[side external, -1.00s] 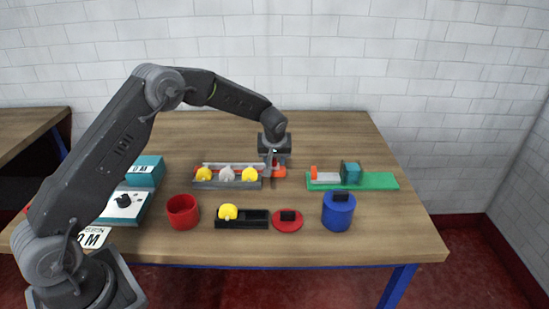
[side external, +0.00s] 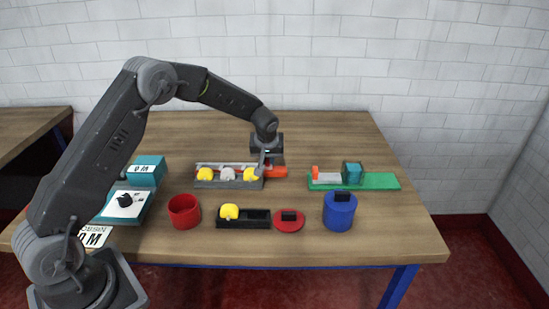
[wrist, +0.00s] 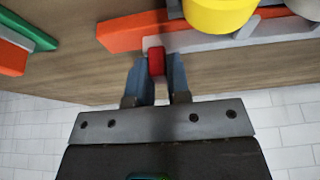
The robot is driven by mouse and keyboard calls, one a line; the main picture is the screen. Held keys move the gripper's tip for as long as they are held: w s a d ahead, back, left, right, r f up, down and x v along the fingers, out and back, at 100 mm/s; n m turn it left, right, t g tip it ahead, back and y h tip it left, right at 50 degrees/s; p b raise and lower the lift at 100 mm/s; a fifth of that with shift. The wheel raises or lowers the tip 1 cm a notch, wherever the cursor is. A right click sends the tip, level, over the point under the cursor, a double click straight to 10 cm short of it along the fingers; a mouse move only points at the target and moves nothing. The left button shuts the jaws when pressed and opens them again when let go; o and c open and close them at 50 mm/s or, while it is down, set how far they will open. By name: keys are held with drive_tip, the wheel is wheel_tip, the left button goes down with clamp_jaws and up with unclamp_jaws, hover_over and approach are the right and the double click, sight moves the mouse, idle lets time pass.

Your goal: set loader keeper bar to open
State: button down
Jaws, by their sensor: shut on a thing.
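The loader is a grey rack (side external: 228,184) holding two yellow round pieces and a grey one between them, with an orange end block (side external: 275,172) at its right. The keeper bar is a thin light-grey bar (side external: 208,165) along the rack's back edge. It also shows in the wrist view (wrist: 219,43), with a red knob (wrist: 157,62) at its end. My gripper (wrist: 159,75) is shut on that red knob, one finger on each side. In the side view my gripper (side external: 261,164) hides the knob and the bar's right end.
A green base (side external: 375,182) with a teal block stands right of the loader. In front are a red cup (side external: 183,211), a black tray (side external: 257,219), a red lid (side external: 289,219) and a blue canister (side external: 339,213). A teal control box (side external: 123,204) is at left. The back table is clear.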

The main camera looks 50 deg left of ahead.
drive_tip(key=shift+s+a, duration=0.2)
drive_tip(key=shift+a, duration=0.05)
drive_tip(key=c, duration=1.1)
unclamp_jaws()
drive_tip(key=shift+d, duration=0.1)
drive_tip(key=v, duration=1.3)
drive_tip(key=shift+s+d+r, duration=0.1)
drive_tip(key=shift+r, duration=0.25)
drive_tip(key=shift+r, duration=0.1)
drive_tip(key=s+d+r+m, duration=0.2)
drive_tip(key=s+d+r, duration=0.1)
drive_tip(key=s+r, duration=0.4)
drive_tip(key=s+d+m+h, duration=0.1)
drive_tip(key=s+d+m, duration=0.1)
drive_tip(key=s, duration=0.6)
drive_tip(key=s+d+r+m+t+h, duration=0.1)
drive_tip(key=s+d+m, duration=0.1)
drive_tip(key=s, duration=0.6)
drive_tip(key=s+d+m+t+h, duration=0.1)
drive_tip(key=s+d+m, duration=0.2)
drive_tip(key=s, duration=0.6)
drive_tip(key=shift+s+d+r, duration=0.1)
drive_tip(key=shift+r, duration=0.05)
